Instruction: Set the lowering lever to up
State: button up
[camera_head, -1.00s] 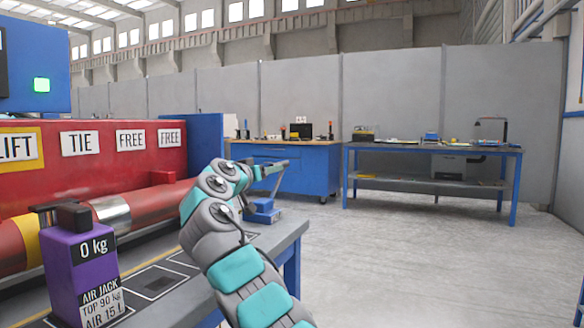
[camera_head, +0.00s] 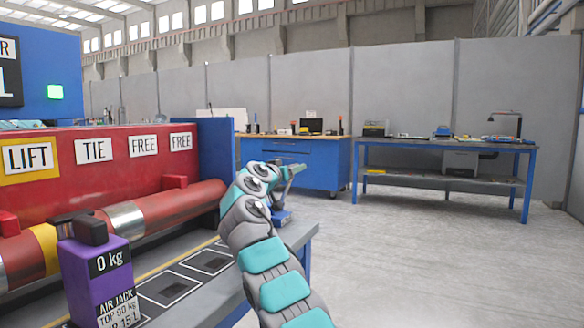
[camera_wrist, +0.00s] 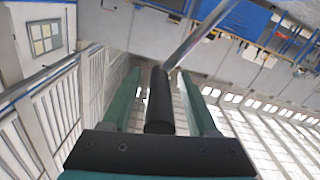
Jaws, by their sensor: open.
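In the wrist view, a black cylindrical grip (camera_wrist: 160,102) on a slanted silver rod (camera_wrist: 200,35) stands between my gripper's fingers (camera_wrist: 163,95). It looks like a lever handle; no label shows on it. The two green fingers are open, one on each side, with a gap visible at each. In the head view my gripper (camera_head: 297,168) reaches past the far end of the near bench, above a small blue device (camera_head: 281,216). My arm partly hides this device, and I cannot make out the lever's setting.
A purple air jack (camera_head: 88,270) reading 0 kg stands on the near bench (camera_head: 215,290). Behind it is a red train body (camera_head: 100,180) with LIFT, TIE and FREE signs. A blue cabinet (camera_head: 325,165) and workbench (camera_head: 450,185) stand farther back. The floor at right is clear.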

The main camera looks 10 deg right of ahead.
grip_shut()
dwell(0.5)
jog(key=shift+d, duration=0.1)
dwell(0.8)
